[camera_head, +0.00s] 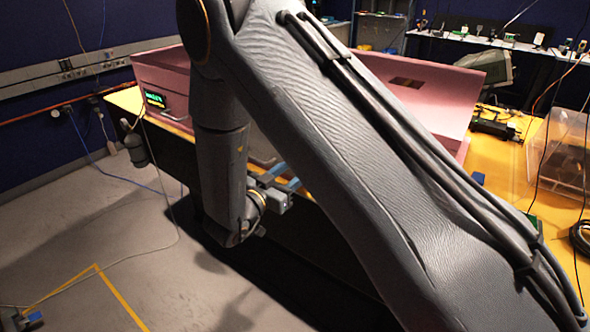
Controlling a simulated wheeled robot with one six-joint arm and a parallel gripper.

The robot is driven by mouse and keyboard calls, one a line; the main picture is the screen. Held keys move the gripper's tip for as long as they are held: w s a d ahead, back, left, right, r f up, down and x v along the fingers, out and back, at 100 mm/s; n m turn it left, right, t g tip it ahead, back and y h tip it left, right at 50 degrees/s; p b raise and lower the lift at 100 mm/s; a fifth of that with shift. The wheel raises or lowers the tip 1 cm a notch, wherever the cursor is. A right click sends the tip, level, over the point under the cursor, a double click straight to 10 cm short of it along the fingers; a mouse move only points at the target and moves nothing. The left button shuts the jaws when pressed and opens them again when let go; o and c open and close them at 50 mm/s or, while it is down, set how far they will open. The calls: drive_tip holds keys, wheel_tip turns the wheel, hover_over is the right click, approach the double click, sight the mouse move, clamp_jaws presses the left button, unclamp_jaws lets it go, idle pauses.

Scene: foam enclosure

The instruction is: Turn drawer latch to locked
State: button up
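The pink foam enclosure (160,75) stands on a yellow-topped table, and its middle is hidden behind my arm. No drawer latch can be made out. A small curved, handle-like metal part (262,158) shows low on the enclosure's front, just right of my forearm. My gripper (282,190) appears as a small grey and blue-grey assembly at the end of my wrist, by the table's front edge. Its fingers are too small and partly covered to tell whether they are open or shut. I cannot tell whether it touches anything.
A small display with green and yellow text (156,101) is at the enclosure's left front. A grey bottle-like object (136,150) hangs by the table's left end. A clear plastic box (562,155) and a black device (495,128) sit on the right. The floor at left is mostly open, with thin cables.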

drive_tip(key=o, duration=1)
drive_tip(key=shift+o, duration=0.2)
drive_tip(key=shift+a, duration=0.1)
drive_tip(key=b+v, duration=0.2)
drive_tip(key=v, duration=0.5)
drive_tip(key=shift+s+a+b, duration=0.2)
drive_tip(key=shift+s+b, duration=0.1)
drive_tip(key=shift+b, duration=0.05)
